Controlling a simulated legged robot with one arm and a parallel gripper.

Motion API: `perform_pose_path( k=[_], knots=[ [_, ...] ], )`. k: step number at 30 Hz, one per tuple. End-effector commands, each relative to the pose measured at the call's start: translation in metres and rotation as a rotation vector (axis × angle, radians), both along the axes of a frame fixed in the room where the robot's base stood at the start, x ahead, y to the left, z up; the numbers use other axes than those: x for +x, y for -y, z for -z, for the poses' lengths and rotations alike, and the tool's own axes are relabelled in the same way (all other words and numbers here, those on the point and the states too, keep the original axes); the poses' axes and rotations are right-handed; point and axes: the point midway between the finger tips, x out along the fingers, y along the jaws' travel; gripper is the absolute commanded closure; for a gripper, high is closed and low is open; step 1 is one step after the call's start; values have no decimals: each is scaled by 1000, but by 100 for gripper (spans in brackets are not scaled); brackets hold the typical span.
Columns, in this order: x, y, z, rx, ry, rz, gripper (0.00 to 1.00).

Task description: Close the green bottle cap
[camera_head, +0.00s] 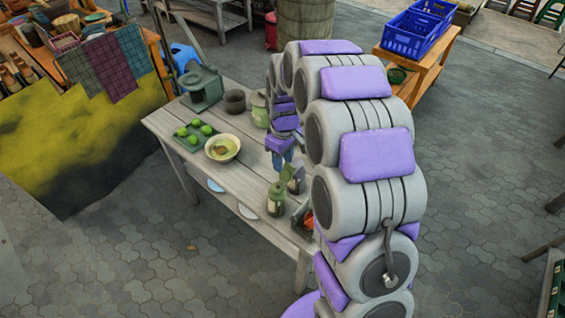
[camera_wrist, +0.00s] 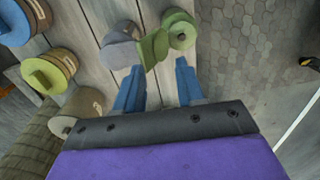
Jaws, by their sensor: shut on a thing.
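The green bottle (camera_head: 277,200) stands upright near the front right of the grey wooden table (camera_head: 235,190). In the wrist view I look down on the round green bottle top (camera_wrist: 181,29), with the flat green cap (camera_wrist: 154,47) standing open at its left side. My gripper (camera_wrist: 160,68) has blue fingers with the cap between their tips, so it is shut on the cap; the exact contact is hard to see. In the head view my gripper (camera_head: 287,166) is just above and behind the bottle, partly hidden by my arm.
A grey bottle (camera_wrist: 120,47) stands close left of the green one in the wrist view. Lidded pots (camera_wrist: 50,70) stand farther left. A cream bowl (camera_head: 222,148), a tray of limes (camera_head: 180,139) and a mortar (camera_head: 236,100) are on the table. Its right edge is near.

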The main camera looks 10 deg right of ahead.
Motion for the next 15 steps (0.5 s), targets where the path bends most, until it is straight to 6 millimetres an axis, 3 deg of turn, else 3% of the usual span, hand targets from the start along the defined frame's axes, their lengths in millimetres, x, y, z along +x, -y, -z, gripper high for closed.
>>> perform_pose_path(
  k=[15],
  knots=[
    [10,18,-38,2,23,3,67]
  ],
)
